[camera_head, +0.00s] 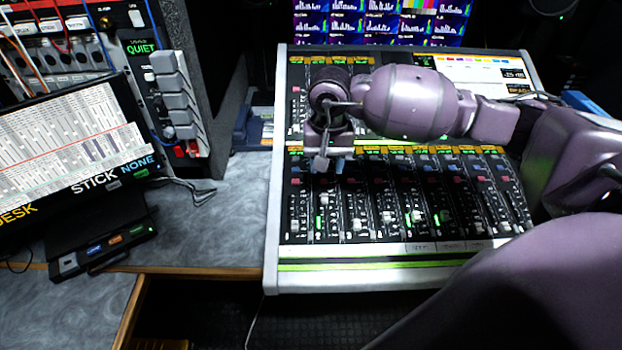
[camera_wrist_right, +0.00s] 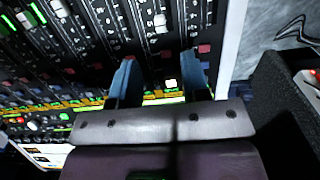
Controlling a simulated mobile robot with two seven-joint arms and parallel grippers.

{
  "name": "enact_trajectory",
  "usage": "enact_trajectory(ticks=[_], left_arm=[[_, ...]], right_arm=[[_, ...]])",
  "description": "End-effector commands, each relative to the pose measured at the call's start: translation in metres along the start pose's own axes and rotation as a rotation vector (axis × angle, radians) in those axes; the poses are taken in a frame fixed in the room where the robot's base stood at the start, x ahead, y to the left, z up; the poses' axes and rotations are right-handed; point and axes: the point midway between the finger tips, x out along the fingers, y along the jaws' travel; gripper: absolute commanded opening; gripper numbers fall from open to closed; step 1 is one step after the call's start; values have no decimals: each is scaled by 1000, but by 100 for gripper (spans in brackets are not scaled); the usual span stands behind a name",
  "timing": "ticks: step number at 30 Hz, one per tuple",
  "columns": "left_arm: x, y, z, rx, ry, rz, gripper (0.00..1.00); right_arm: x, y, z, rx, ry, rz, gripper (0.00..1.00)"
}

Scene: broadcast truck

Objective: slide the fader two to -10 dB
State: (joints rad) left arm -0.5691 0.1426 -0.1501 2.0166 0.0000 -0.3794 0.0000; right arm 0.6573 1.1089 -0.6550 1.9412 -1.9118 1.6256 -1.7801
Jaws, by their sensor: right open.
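The mixing console (camera_head: 273,210) carries a row of black channel strips with small fader caps. A cap near the front of the strip second from the left (camera_head: 322,224) looks like fader two, but its number and dB marks are too small to read. My right gripper (camera_head: 329,164) hangs over the far part of the left strips, with its fingertips apart and nothing between them. In the right wrist view, its blue fingertips (camera_wrist_right: 160,68) point at the strips, and a white fader cap (camera_wrist_right: 160,20) lies beyond them, apart from both. My left gripper is out of view.
A tilted screen (camera_head: 68,145) and a small black box (camera_head: 100,250) stand on the grey desk (camera_head: 215,225) to the left. Monitors (camera_head: 380,22) stand behind the console. Other faders and buttons are close around the right gripper.

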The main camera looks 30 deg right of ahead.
Motion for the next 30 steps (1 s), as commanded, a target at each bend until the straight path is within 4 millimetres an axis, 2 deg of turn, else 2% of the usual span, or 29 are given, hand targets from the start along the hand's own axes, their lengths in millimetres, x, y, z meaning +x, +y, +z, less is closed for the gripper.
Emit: enact_trajectory(ticks=[5,13,21,30], left_arm=[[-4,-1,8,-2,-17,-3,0],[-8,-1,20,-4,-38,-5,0],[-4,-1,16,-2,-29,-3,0],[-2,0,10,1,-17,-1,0]], right_arm=[[5,2,-2,-6,8,11,43],[45,2,-2,-3,3,10,43],[87,2,-2,-3,5,10,43],[106,2,-3,-4,7,8,43]])
